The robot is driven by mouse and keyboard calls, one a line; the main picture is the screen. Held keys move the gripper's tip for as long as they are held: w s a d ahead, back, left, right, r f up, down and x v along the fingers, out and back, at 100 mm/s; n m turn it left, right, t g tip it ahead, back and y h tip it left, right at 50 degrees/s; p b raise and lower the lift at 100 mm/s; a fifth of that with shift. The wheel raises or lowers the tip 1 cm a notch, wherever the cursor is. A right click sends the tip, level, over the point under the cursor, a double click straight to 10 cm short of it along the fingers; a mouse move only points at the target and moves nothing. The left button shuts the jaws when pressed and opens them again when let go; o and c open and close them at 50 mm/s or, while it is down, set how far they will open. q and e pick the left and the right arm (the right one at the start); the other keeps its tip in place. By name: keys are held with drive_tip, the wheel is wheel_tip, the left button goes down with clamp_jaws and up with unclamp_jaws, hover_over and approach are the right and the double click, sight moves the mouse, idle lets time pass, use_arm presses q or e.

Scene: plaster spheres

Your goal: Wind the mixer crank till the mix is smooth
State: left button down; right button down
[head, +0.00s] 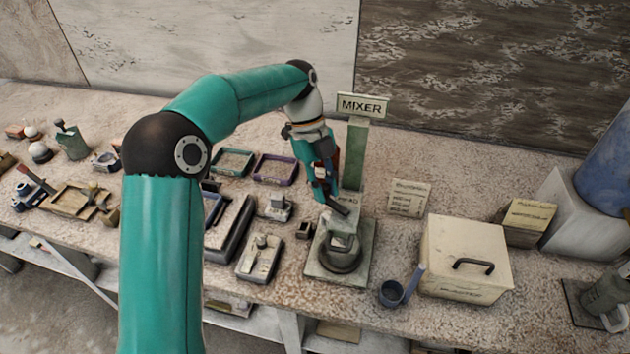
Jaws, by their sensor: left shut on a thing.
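The mixer (341,256) stands on a square grey-green base near the front of the bench, with a round dark body and a pale block on top. A post behind it carries a sign reading MIXER (361,105). My left arm reaches in from the left, and my left gripper (331,202) points down at the mixer's top. It is shut on the crank, whose grip is mostly hidden by the fingers. The mix inside cannot be seen. My right gripper is not in view.
A cream box with a dark handle (467,255) stands right of the mixer, with a blue scoop (391,292) before it. A small card (409,198) stands behind. Trays, including a purple-rimmed one (276,169), and small fixtures crowd the left. A wall closes the back.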

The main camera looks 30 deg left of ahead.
use_arm(q)
drive_tip(key=shift+w+d, duration=0.1)
drive_tip(key=shift+d, duration=0.1)
idle(0.3)
drive_tip(key=c, duration=1)
unclamp_jaws()
drive_tip(key=shift+a, duration=0.1)
drive_tip(key=v, duration=1.2)
drive_tip(key=shift+w, duration=0.1)
